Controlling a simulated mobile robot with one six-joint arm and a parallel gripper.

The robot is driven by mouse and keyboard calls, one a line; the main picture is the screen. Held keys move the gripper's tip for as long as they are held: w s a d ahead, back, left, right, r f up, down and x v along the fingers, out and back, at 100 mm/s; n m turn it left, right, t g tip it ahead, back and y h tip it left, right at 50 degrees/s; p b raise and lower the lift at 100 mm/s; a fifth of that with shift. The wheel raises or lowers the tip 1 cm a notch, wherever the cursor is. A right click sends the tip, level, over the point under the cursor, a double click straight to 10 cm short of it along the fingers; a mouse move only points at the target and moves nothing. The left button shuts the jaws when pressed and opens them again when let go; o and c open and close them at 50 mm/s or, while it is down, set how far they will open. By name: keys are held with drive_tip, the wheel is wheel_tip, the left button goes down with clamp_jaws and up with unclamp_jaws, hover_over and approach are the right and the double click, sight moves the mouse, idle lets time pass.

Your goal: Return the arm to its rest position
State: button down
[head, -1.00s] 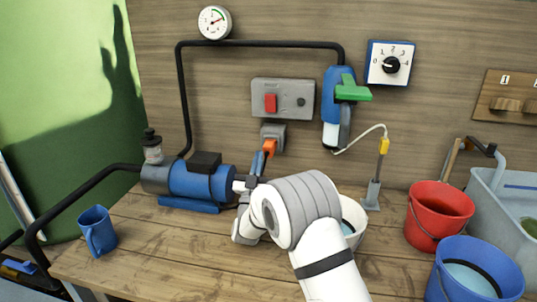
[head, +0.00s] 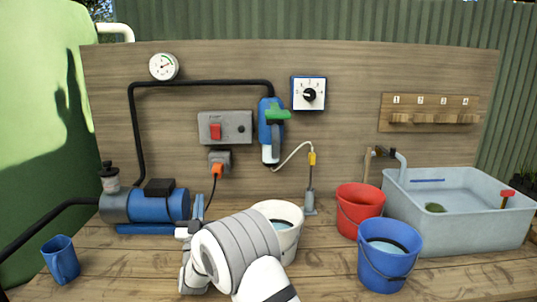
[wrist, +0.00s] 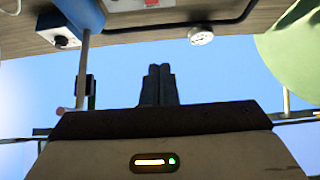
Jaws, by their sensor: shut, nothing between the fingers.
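My gripper (wrist: 157,84) shows in the wrist view with its two dark fingers together, pointing up and empty. In the head view my white and grey arm is folded low over the front of the bench, and the blue-grey fingers (head: 197,208) point up beside the blue pump (head: 165,204). They are below and apart from the orange plug (head: 217,170), which sits at the grey socket (head: 219,157) with its dark cord hanging down. My arm covers part of the white bucket (head: 286,240).
A blue mug (head: 61,260) stands at the bench's left. A red bucket (head: 352,222), a blue bucket (head: 384,268) and a grey water tub (head: 450,235) stand on the right.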

drive_tip(key=w+d+r+n+g+y+p, duration=0.2)
drive_tip(key=w+d+r+g, duration=0.3)
drive_tip(key=d, duration=0.3)
drive_tip(key=s+d+r+g+p, duration=0.3)
drive_tip(key=s+d+g, duration=0.3)
drive_tip(key=d, duration=0.4)
drive_tip(key=s+d+f+m+g+h+p, duration=0.1)
drive_tip(key=s+d+g, duration=0.3)
drive_tip(key=s, duration=0.8)
drive_tip(key=s+d+f+m+g+h+p, duration=0.1)
drive_tip(key=s+d+g, duration=0.3)
drive_tip(key=s+d, duration=0.4)
drive_tip(key=s+d+f+g+h+p, duration=0.1)
drive_tip(key=s+d+g, duration=0.3)
drive_tip(key=s, duration=1.1)
drive_tip(key=shift+s+d+f+m+p, duration=0.35)
drive_tip(key=shift+d+f+p, duration=0.2)
drive_tip(key=shift+d, duration=0.4)
